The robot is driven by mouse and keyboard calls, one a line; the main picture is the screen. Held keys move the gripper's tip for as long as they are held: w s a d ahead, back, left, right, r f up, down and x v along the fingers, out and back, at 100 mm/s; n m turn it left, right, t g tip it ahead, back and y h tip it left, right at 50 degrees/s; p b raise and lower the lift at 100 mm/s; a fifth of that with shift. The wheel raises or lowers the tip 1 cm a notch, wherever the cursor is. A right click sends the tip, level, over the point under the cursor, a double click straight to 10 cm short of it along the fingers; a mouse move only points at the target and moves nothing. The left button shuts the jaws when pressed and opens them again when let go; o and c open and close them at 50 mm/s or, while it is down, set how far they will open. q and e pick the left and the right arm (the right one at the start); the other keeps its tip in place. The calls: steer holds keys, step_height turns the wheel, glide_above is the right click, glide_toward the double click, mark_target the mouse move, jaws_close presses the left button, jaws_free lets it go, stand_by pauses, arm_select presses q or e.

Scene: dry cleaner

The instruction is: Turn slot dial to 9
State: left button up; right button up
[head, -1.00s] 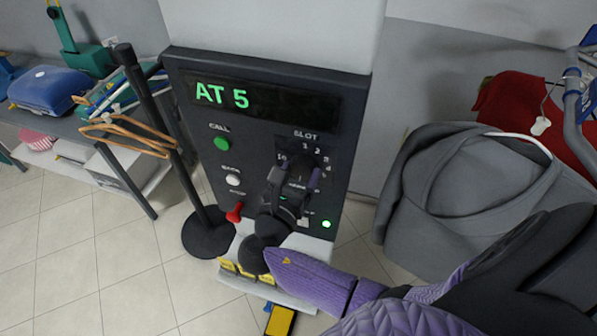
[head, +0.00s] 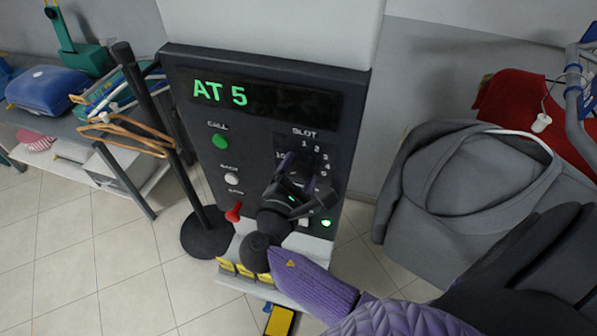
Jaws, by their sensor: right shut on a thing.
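The dark control panel (head: 200,170) stands in the middle of the head view. Its display (head: 265,103) reads "AT 5" in green. The slot dial (head: 297,165) sits on the panel's right side under the label "SLOT", with numbers around it; 1, 2, 3 and 10 show at its top and sides. My right gripper (head: 294,182) is shut on the slot dial and hides most of it, including the lower numbers. I cannot read where the dial points. My left gripper is not in view.
A green call button (head: 219,141), a white button (head: 231,179) and a red lever (head: 234,212) line the panel's left side.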

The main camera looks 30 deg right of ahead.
steer(key=shift+m, duration=0.6)
steer(key=o, duration=1.2)
steer(key=shift+c, duration=0.2)
